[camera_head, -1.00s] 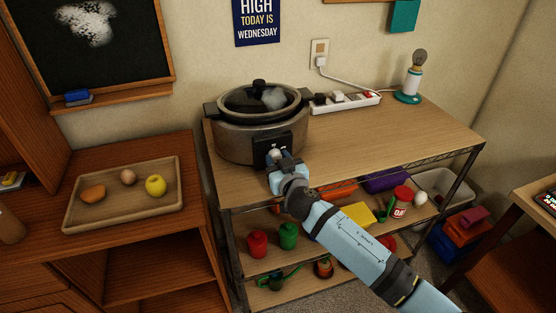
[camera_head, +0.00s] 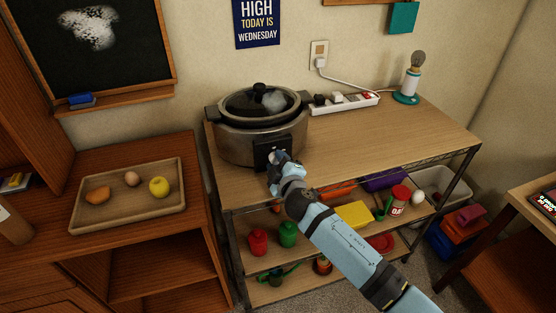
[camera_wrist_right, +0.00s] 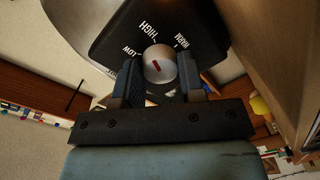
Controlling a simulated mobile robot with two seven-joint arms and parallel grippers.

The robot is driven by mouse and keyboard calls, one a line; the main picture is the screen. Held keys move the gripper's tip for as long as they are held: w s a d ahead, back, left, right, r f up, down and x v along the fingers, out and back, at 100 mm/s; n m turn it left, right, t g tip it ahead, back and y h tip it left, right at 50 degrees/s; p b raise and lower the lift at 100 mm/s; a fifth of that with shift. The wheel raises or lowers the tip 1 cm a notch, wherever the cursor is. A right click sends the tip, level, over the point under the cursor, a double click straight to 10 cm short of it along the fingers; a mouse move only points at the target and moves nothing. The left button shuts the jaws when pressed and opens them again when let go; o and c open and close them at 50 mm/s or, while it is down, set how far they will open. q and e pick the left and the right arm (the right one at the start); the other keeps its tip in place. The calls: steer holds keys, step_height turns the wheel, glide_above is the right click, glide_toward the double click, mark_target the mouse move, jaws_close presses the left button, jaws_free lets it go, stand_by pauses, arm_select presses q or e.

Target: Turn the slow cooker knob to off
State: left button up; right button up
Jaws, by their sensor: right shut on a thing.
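The slow cooker (camera_head: 228,145) stands at the left end of the wooden shelf top, with its glass lid on. Its black control panel (camera_head: 266,148) faces me. In the right wrist view the round silver knob (camera_wrist_right: 158,64) carries a short red mark, slanted from upper left to lower right. HIGH, LOW and WARM show printed around it; the lower part of the dial is hidden. My right gripper (camera_head: 274,160) is at the panel; its fingers (camera_wrist_right: 158,78) are on either side of the knob and shut on it. My left gripper is out of view.
A white power strip (camera_head: 345,103) and a lamp (camera_head: 410,80) are behind and right of the cooker. The shelf top's middle is clear. A tray (camera_head: 135,212) with food is on the left cabinet; lower shelves hold several toys.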

steer(key=n, duration=0.2)
steer(key=shift+r+n+p, duration=0.1)
steer(key=shift+n+p, duration=0.25)
steer(key=shift+n, duration=0.05)
steer(key=n+p, duration=0.1)
steer(key=n, duration=0.2)
steer(key=shift+h, duration=0.3)
steer(key=n, duration=0.3)
steer(key=shift+p, duration=0.35)
steer(key=n+p, duration=0.1)
steer(key=n, duration=0.2)
steer(key=shift+a+t, duration=0.1)
steer(key=shift+t, duration=0.2)
steer(key=n, duration=0.3)
steer(key=shift+p, duration=0.4)
steer(key=n+p, duration=0.1)
steer(key=n, duration=0.3)
steer(key=shift+n+p, duration=0.5)
steer(key=shift+n, duration=0.7)
steer(key=shift+f, duration=0.2)
